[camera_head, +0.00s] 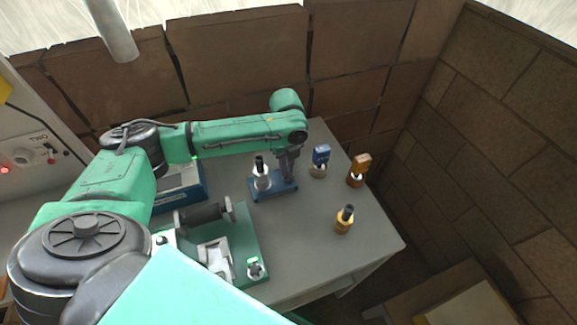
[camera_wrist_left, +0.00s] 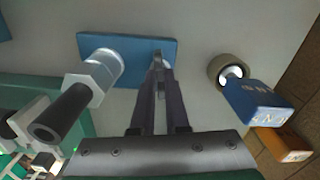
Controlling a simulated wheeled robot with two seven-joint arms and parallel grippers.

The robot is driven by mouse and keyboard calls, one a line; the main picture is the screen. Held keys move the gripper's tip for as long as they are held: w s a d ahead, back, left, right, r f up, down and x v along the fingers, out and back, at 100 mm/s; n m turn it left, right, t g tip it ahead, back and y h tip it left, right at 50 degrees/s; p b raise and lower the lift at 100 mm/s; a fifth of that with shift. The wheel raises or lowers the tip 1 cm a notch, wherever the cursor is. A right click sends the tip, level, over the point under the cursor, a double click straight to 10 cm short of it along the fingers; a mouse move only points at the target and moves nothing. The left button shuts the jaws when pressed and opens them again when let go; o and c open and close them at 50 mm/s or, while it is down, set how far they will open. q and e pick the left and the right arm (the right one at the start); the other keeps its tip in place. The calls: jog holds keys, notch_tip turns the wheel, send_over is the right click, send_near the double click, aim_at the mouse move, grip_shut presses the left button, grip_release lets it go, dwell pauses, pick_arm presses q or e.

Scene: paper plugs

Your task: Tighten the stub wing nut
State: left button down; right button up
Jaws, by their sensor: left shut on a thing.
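The blue base plate (camera_head: 277,190) lies on the grey table, with a metal post topped by a black cylinder (camera_head: 261,172) at its left end. In the left wrist view the plate (camera_wrist_left: 132,46) carries the post's hex collar and black tube (camera_wrist_left: 65,110) at left. My left gripper (camera_head: 288,176) points down over the plate's right end; it also shows in the left wrist view (camera_wrist_left: 159,72). Its fingers are shut on a small part at that end, which I take as the stub wing nut; the fingers mostly hide it. My right gripper is not in view.
A blue-topped plug (camera_head: 321,155), an orange-topped plug (camera_head: 359,167) and a black-and-gold plug (camera_head: 345,218) stand to the right. A green fixture (camera_head: 250,232) with a dark roller lies at front left, a blue box (camera_head: 185,190) behind it.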

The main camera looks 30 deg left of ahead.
pick_arm(q)
jog(key=m+p, duration=0.1)
jog(key=m, duration=0.1)
jog(key=m+p, duration=0.1)
jog(key=m, duration=0.1)
jog(key=shift+w+r, duration=0.1)
jog(key=shift+r, duration=0.2)
jog(key=m+p, duration=0.1)
jog(key=m, duration=0.3)
jog(key=m+p, duration=0.2)
jog(key=m, duration=0.6)
jog(key=shift+w+f, duration=0.1)
jog(key=c, duration=1)
grip_release()
jog(key=shift+a+f, duration=0.1)
